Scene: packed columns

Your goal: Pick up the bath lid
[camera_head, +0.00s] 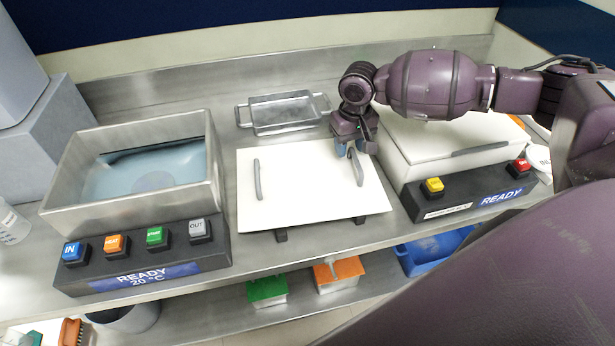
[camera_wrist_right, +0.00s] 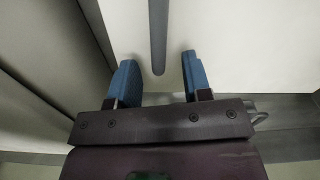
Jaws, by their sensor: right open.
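The bath lid (camera_head: 300,190) is a flat white panel with a grey bar handle near its left side and another near its right side. It rests on dark supports on the counter, right of the steel bath (camera_head: 60,190), which is uncovered and holds bluish liquid. My right gripper (camera_head: 356,150) is open over the lid's right handle (camera_head: 358,170). In the right wrist view the handle (camera_wrist_right: 158,35) lies between the lines of the two blue fingers, touching neither. My left gripper is in neither view.
A steel tray (camera_head: 282,112) stands behind the lid. A white-topped box (camera_head: 440,145) with a button panel stands close to the lid's right. The bath's button panel (camera_head: 140,262) is at the front left. Green (camera_head: 267,290) and orange (camera_head: 338,272) containers sit on the lower shelf.

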